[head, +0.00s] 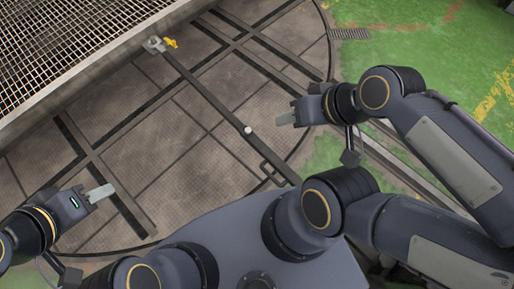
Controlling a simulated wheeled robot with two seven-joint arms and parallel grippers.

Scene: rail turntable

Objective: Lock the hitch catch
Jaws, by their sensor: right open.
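The hitch (153,45) is a small grey fitting at the lower edge of the mesh-floored cart, at the upper left of the head view. A small yellow catch (171,42) sticks out from its right side; its exact position is too small to tell. A long dark bar (205,91) runs from the hitch down to the right, with a pale knob (248,130) on it. My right gripper (286,119) is open and empty, right of the knob and well apart from the catch. My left gripper (101,193) is at the lower left, far from the hitch; its fingers overlap in view.
The cart's mesh bed (60,50) with its grey frame fills the upper left. The round turntable plate (200,190) has dark rails (262,40) across it. Green floor (420,35) with yellow markings lies at the right.

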